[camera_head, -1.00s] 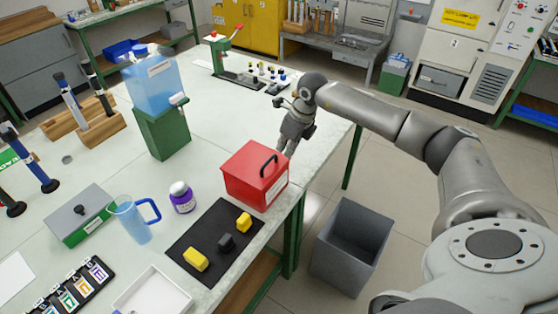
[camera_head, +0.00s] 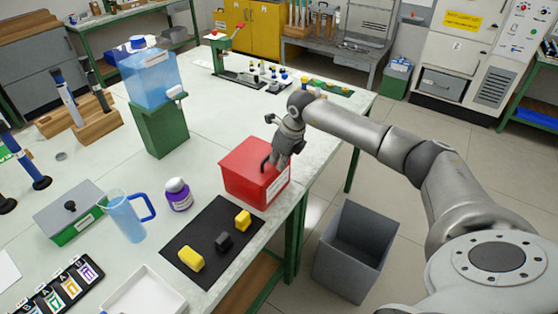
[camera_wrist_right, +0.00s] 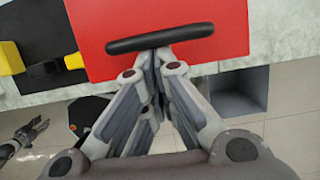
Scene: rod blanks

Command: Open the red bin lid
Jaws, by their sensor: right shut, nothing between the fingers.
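The red bin (camera_head: 243,183) stands on the bench near its right edge, with its red lid (camera_head: 238,160) closed. The lid's black handle (camera_wrist_right: 160,38) runs across the top of the wrist view and is partly hidden by my gripper in the head view. My right gripper (camera_head: 273,160) is over the lid at the handle. In the wrist view its fingers (camera_wrist_right: 152,60) are together and empty, with the tips close to the handle; I cannot tell whether they touch it. What looks like my left gripper (camera_wrist_right: 30,132) shows small at the lower left of the wrist view.
A black mat (camera_head: 222,208) with two yellow blocks and a dark block lies in front of the bin. A purple-labelled jar (camera_head: 178,195) and a blue jug (camera_head: 125,215) stand to the left. A grey open bin (camera_head: 350,250) is on the floor at right.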

